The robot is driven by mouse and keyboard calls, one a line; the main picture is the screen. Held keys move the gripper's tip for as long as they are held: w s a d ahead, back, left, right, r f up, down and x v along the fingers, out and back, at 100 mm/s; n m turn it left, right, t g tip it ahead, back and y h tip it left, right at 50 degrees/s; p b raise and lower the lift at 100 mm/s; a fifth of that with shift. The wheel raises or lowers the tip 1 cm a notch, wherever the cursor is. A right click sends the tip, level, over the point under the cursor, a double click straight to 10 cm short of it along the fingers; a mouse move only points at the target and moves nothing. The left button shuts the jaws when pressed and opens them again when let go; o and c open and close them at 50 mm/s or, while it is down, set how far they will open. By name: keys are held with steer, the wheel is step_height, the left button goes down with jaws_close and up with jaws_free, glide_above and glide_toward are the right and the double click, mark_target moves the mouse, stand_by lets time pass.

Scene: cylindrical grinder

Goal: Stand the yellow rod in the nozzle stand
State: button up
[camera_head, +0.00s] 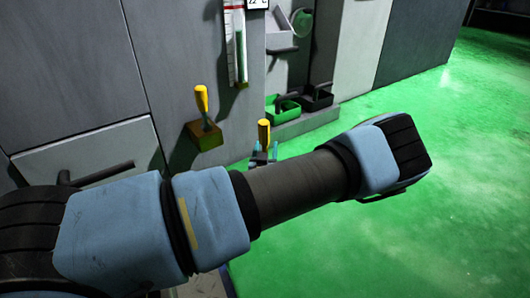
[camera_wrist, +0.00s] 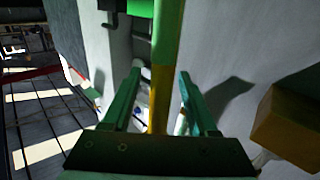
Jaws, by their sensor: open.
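A yellow rod (camera_head: 264,133) stands roughly upright between the teal fingers of my open gripper (camera_head: 266,152) in the head view. In the wrist view a yellow length of rod (camera_wrist: 159,95) runs between the spread fingertips (camera_wrist: 160,75), with a green length above it. Gaps show between rod and fingers. A brown-yellow block (camera_head: 205,138) sits against the grey wall, left of my gripper; it may be the nozzle stand. A second yellow piece (camera_head: 202,98) stands up from it. The block also shows at the right of the wrist view (camera_wrist: 290,125). The rod's lower end is hidden.
A green bin (camera_head: 283,110) and a dark bin (camera_head: 317,98) stand on a grey ledge behind my gripper. A gauge strip (camera_head: 236,45) hangs on the wall above. A drawer handle (camera_head: 100,174) sticks out at left. The green floor at right is clear.

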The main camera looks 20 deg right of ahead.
jaws_close()
stand_by(0.3)
stand_by(0.3)
